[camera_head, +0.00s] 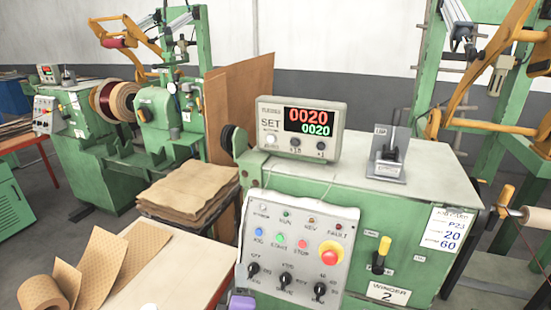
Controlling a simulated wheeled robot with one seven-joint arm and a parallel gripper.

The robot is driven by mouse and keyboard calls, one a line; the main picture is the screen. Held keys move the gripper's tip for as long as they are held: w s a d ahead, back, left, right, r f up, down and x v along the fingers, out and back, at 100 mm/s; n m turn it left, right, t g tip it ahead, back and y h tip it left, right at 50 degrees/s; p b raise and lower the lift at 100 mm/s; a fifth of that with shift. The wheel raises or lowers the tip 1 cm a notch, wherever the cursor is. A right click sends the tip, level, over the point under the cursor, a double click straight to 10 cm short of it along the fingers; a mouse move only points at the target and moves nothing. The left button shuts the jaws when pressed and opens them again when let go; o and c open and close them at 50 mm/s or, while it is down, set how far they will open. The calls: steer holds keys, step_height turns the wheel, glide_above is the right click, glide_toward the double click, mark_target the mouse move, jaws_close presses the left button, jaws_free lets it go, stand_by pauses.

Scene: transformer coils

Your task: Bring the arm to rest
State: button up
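My arm and gripper do not show in the head camera view, so I cannot see how the arm stands or whether the gripper is open or shut. In front of me is a green winder cabinet (400,215) labelled "Winder 2". Its counter box (300,128) on top reads 0020 in red and 0020 in green. The control panel (295,250) on its front has coloured buttons, a red emergency stop (330,252) and several black knobs. A lever switch with a yellow tip (381,254) sits to the panel's right.
A table (185,270) at lower left bears a roll of tan paper (58,285). A stack of brown sheets (188,192) lies behind it. A second green winder (90,150) stands at left. A small stand (389,155) and a white label (447,230) are on the cabinet.

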steer(key=s+d+m+h+b, duration=0.1)
steer(key=s+d+m, duration=0.4)
steer(key=s+d, duration=0.5)
steer(key=s+d+r+m+b, duration=0.1)
steer(key=s+d+m, duration=0.5)
steer(key=s, duration=1.2)
steer(key=s+d+m+h+b, duration=0.1)
steer(key=s+d+m, duration=0.4)
steer(key=s+d, duration=0.9)
steer(key=shift+s+r+h, duration=0.25)
steer(key=shift+s+h, duration=0.05)
steer(key=shift+s, duration=0.2)
